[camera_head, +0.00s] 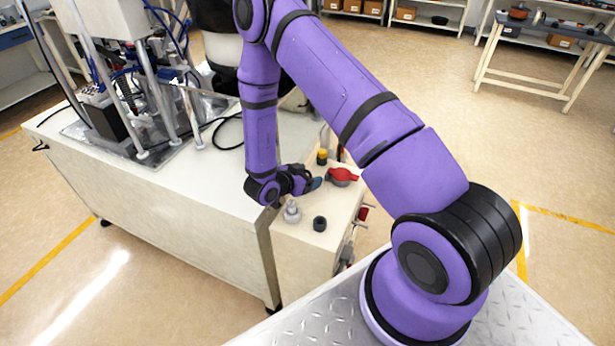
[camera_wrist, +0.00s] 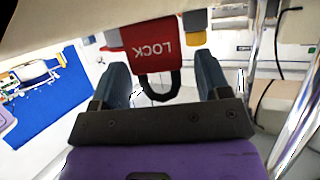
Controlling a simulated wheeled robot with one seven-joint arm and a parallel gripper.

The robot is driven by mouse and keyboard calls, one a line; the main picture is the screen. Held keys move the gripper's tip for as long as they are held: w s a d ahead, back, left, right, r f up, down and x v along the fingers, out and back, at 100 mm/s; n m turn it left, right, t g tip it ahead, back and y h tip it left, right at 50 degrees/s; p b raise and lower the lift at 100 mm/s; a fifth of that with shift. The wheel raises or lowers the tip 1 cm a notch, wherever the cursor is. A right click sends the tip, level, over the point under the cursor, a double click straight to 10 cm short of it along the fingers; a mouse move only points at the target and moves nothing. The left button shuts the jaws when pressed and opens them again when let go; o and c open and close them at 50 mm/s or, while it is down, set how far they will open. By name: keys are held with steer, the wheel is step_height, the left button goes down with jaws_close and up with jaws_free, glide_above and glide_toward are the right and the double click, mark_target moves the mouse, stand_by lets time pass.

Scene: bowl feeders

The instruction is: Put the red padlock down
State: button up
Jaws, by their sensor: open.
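The red padlock (camera_wrist: 153,42) shows in the wrist view, its white LOCK lettering upside down in the picture. Its black shackle (camera_wrist: 160,88) points toward my gripper (camera_wrist: 165,85). The blue-grey fingers are open, one on each side of the shackle, with visible gaps between them and the padlock. The padlock's body lies beyond the fingertips, near a pale surface. In the head view my gripper (camera_head: 316,184) is low over the small pale cabinet top (camera_head: 300,252). I cannot tell for sure which red shape there is the padlock.
On the cabinet top, a red shape with a grey base (camera_head: 342,176) lies right of my gripper. A yellow-topped dark piece (camera_head: 322,157) stands behind; a light grey fitting (camera_head: 292,212) and black knob (camera_head: 320,223) stand in front. Another red part (camera_head: 363,213) is on the cabinet's side.

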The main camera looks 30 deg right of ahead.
steer(key=shift+r, duration=0.35)
steer(key=v, duration=1.2)
steer(key=w+a+r+n+t+y, duration=0.3)
steer(key=w+r+t+y, duration=0.45)
steer(key=r, duration=0.75)
step_height(320, 180, up, 15)
steer(key=a+n+y, duration=0.2)
steer(key=n+y, duration=0.2)
steer(key=y, duration=0.2)
steer(key=s+d+r+n+g+y, duration=0.15)
steer(key=s+r+n, duration=0.35)
steer(key=s+r, duration=0.55)
steer(key=s+d+n+g+h, duration=0.1)
steer(key=s+d+n, duration=0.1)
steer(key=s, duration=0.8)
steer(key=s+d+n+g, duration=0.1)
steer(key=s+d, duration=0.4)
steer(key=s, duration=0.5)
steer(key=shift+s+d+r+n+g+h, duration=0.2)
steer(key=shift+s+r+n+g+h, duration=0.15)
steer(key=shift+g, duration=0.35)
